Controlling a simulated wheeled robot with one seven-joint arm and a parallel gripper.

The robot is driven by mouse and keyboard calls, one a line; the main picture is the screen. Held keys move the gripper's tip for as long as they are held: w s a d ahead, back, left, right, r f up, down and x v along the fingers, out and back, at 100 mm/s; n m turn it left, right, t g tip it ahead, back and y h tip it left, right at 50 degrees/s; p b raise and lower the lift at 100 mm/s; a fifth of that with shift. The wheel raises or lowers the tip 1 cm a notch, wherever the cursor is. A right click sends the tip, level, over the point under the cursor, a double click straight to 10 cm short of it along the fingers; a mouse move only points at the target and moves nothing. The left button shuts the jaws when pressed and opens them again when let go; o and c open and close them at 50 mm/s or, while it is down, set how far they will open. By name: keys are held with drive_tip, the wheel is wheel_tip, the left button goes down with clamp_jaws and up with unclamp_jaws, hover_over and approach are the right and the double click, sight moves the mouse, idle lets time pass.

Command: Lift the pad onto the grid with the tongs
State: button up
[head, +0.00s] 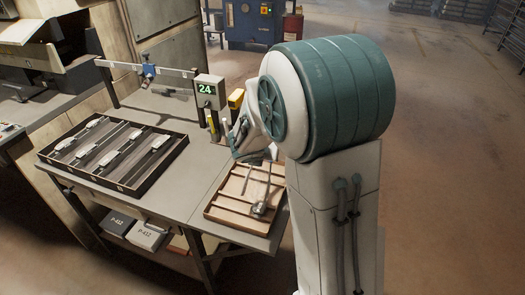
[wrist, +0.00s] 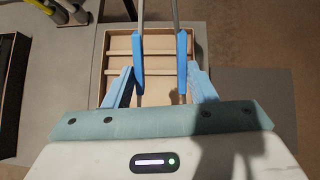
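My gripper (wrist: 160,65) has blue finger pads set apart. A thin grey leg of the tongs (wrist: 177,14) runs along each pad and out of the top of the wrist view. The pads appear to hold these legs from outside, with a gap between them. In the head view two thin legs reach down from my gripper (head: 256,160) over a wooden slatted tray (head: 222,217). A small grey piece (head: 260,208) shows near the tray's right side; I cannot tell whether the legs touch it. A dark tray (head: 140,190) at left holds several pale pads (head: 113,158) on rails.
A scale readout (head: 208,90) showing 24 and a yellow item (head: 236,99) stand behind the wooden tray. A rail with a blue slider (head: 149,71) spans the table's back. Grey table surface (head: 187,190) lies clear between the trays. Boxes (head: 147,236) sit on the shelf below.

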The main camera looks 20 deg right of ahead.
wheel_tip(320, 180, down, 7)
drive_tip(key=b, duration=0.6)
drive_tip(key=shift+f, duration=0.15)
clamp_jaws()
wheel_tip(320, 180, up, 12)
drive_tip(key=p, duration=1)
drive_tip(key=shift+p, duration=0.4)
